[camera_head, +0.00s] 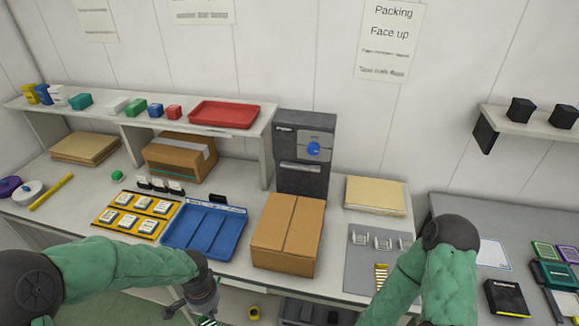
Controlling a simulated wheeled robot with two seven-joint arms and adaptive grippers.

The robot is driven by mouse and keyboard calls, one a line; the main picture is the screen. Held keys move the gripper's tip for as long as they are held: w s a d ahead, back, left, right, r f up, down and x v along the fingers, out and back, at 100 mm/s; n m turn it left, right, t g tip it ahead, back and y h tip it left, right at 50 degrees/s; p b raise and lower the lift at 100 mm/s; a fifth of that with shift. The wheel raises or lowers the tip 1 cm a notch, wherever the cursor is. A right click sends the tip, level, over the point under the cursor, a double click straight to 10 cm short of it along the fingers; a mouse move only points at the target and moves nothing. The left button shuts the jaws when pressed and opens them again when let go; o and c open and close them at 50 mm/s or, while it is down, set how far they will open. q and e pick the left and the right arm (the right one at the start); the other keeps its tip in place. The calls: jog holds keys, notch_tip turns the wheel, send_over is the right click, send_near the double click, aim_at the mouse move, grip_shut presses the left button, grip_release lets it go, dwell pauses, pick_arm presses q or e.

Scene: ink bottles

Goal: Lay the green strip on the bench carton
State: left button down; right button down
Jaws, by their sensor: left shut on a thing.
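The brown bench carton (287,234) stands closed on the front of the white bench, with a seam along its top and no strip visible on it. My left gripper (205,315) is at the bottom edge of the picture, in front of the bench and left of and nearer than the carton. It is shut on a small green-and-white striped piece, the green strip (208,322), which is mostly cut off by the frame. My right arm comes in at the lower right; its gripper is out of the picture.
A blue tray (205,232) lies left of the carton, beside a yellow board (138,214) with labelled blocks. A dark machine (305,150) stands behind the carton. A grey mat (362,262) with a yellow striped piece (381,276) lies right. Another carton (180,157) sits under the shelf.

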pick_arm(q)
jog(key=w+d+f+n+b, duration=0.3)
jog(key=w+f+n+b, duration=0.2)
jog(key=w, duration=0.4)
jog(key=shift+d+f+n+b, duration=0.4)
jog(key=shift+f+b, duration=0.15)
jog(key=shift+f, duration=0.15)
jog(key=shift+w, duration=0.1)
